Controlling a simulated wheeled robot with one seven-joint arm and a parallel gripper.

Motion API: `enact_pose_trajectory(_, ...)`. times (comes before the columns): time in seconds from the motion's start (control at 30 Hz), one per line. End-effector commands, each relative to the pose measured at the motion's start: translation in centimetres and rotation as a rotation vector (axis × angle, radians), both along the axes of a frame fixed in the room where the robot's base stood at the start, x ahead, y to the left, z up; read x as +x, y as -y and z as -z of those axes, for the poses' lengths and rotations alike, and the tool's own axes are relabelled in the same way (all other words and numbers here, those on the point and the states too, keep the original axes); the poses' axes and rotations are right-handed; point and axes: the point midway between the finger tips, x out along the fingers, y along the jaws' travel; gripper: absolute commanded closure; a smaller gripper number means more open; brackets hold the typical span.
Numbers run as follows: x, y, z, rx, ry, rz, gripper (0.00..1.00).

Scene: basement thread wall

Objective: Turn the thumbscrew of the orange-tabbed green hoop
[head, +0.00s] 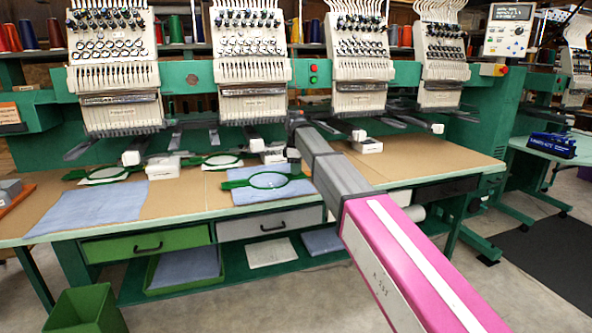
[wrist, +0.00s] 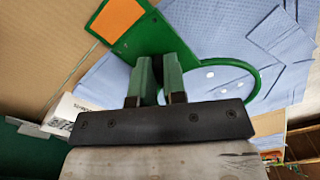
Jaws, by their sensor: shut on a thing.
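The green hoop (head: 235,184) lies on a blue cloth on the table in the head view. In the wrist view its green plate (wrist: 136,42) carries an orange tab (wrist: 117,19), and its ring runs off to the right. My gripper (wrist: 158,82) is at the hoop where the plate meets the ring. Its two green fingers are close together and shut on the thumbscrew, which the fingers hide. In the head view my gripper (head: 294,160) is at the right side of the ring, mostly behind my arm; the orange tab cannot be made out there.
Two other green hoops (head: 110,171) lie to the left, the nearer one to mine at the machine (head: 222,160). Sewing heads (head: 253,60) overhang the table's back.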

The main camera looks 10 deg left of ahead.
Motion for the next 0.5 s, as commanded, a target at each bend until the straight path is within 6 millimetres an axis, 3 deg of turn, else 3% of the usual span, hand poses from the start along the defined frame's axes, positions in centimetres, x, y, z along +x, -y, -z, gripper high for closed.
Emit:
enact_pose_trajectory(0.23,0.00,-0.01,-0.01,0.000,0.000,0.000,1.00)
enact_pose_trajectory(0.3,0.00,-0.01,-0.01,0.000,0.000,0.001,0.69)
enact_pose_trajectory(0.33,0.00,-0.01,-0.01,0.000,0.000,0.001,0.62)
enact_pose_trajectory(0.5,0.00,-0.01,0.00,0.000,0.000,0.001,0.62)
